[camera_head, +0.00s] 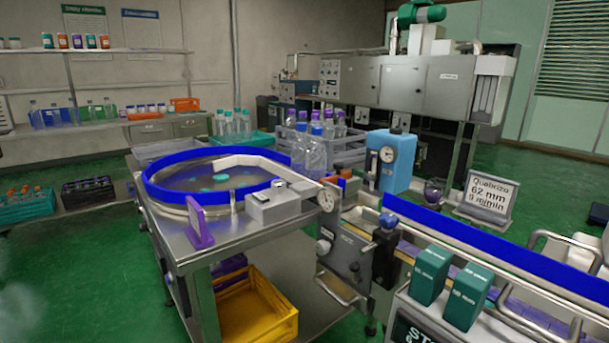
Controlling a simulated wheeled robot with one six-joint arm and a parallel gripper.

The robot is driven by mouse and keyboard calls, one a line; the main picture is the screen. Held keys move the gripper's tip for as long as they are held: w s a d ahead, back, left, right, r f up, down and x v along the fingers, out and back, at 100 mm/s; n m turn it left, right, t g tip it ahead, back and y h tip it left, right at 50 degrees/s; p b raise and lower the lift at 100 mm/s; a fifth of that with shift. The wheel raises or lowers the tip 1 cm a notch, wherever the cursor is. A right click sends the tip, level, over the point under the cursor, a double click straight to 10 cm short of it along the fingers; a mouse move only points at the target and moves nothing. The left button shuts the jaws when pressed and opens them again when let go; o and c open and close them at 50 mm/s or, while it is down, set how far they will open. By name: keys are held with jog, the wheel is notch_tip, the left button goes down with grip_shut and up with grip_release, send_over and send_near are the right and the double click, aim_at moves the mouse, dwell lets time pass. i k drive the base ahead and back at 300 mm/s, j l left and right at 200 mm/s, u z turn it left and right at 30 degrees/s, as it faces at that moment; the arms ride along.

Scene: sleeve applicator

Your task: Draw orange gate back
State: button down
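A small orange-red piece (342,182) shows between the round turntable and the conveyor, just behind a round dial gauge (326,200). It is small and partly hidden, so I cannot tell for sure whether it is the orange gate or how it is set. The turntable (218,180) has a blue rim and a few teal-capped items on it. The conveyor, with a blue side rail (480,238), runs off to the right. My gripper is not in view.
A purple bracket (200,224) stands at the turntable's front edge. A yellow crate (258,308) sits below the table. Two green blocks (448,286) stand in front of the conveyor. A light-blue box with a gauge (391,160) stands behind.

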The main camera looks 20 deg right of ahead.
aim_at(348, 174)
jog(key=i+j, duration=0.15)
jog(key=i, duration=0.25)
jog(key=i+j+z, duration=0.15)
jog(key=i, duration=0.25)
jog(key=i+j, duration=0.15)
jog(key=i, duration=0.25)
jog(key=z, duration=0.05)
